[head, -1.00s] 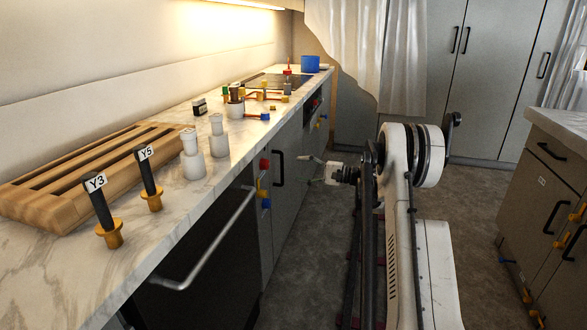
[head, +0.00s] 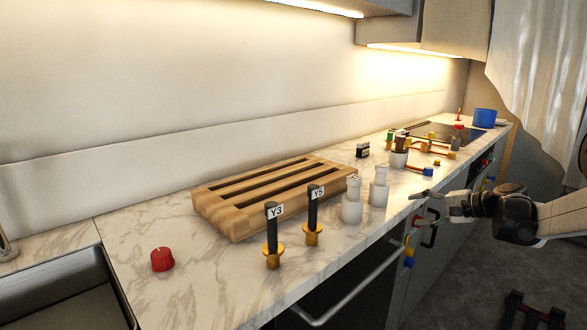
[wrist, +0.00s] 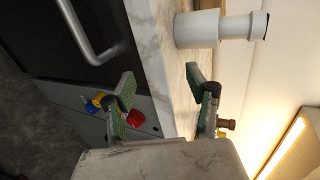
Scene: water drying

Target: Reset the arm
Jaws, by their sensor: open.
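My arm (head: 565,215) reaches in from the right in the head view. My gripper (head: 425,194) is beside the front edge of the marble counter, to the right of two white stepped cylinders (head: 352,200) (head: 379,187). In the wrist view my gripper's two green-padded fingers (wrist: 160,85) are spread apart with nothing between them. A white stepped cylinder (wrist: 215,28) lies beyond the fingertips in that view, apart from them. The gripper is seen small and side-on in the head view.
Two black handles labelled Y3 (head: 272,230) and Y5 (head: 313,212) stand in front of a slatted wooden rack (head: 225,205). A red knob (head: 162,259) is at the left. A bar handle (head: 350,295) projects from the counter front.

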